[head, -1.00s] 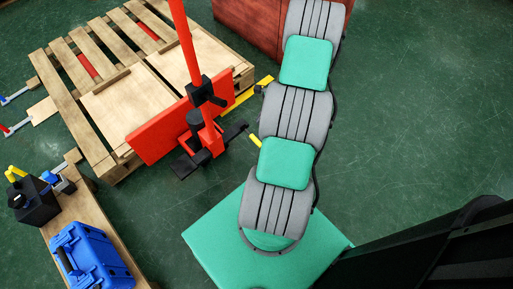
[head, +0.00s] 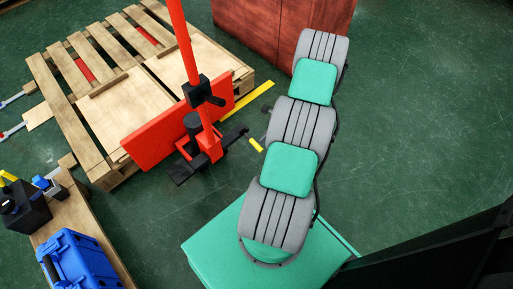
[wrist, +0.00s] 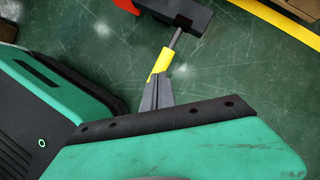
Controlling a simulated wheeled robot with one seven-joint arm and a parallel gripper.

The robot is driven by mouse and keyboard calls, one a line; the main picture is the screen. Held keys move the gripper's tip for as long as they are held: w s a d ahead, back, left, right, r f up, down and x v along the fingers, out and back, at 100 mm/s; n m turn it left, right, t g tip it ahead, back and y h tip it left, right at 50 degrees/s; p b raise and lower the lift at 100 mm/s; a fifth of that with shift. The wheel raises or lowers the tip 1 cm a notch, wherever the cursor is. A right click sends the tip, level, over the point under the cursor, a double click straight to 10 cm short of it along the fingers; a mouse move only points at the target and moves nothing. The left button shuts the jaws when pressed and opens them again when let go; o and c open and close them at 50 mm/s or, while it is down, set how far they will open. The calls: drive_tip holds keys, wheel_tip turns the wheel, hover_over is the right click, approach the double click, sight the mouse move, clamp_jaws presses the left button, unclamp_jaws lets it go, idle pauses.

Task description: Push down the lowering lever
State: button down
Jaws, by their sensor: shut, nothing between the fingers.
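The lowering lever has a yellow grip (wrist: 161,62) on a thin grey rod that comes out of a dark block at the top of the wrist view. In the head view the yellow grip (head: 256,144) is just left of my arm, low beside the red pallet jack (head: 160,128). My gripper (wrist: 155,79) is shut and empty, and its grey fingertips overlap the near end of the yellow grip in the wrist view. I cannot tell whether they touch it. My gripper is hidden in the head view.
A wooden pallet (head: 83,70) lies behind the jack. A dark red box (head: 285,35) stands behind my arm. A blue toolbox (head: 80,262) and a black case (head: 24,208) are at the lower left. Green floor is open at the right.

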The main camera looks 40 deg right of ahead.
drive_tip(key=shift+b+x, duration=0.75)
drive_tip(key=shift+x, duration=0.95)
wheel_tip(320, 180, down, 2)
drive_tip(key=shift+f+b, duration=0.15)
drive_tip(key=shift+b, duration=0.8)
drive_tip(key=shift+r+p, duration=0.3)
drive_tip(key=s+d+f+p+v, duration=0.1)
drive_tip(key=p+v, duration=0.2)
drive_tip(key=v, duration=0.7)
drive_tip(key=shift+s+d, duration=0.2)
drive_tip(key=shift+s, duration=0.1)
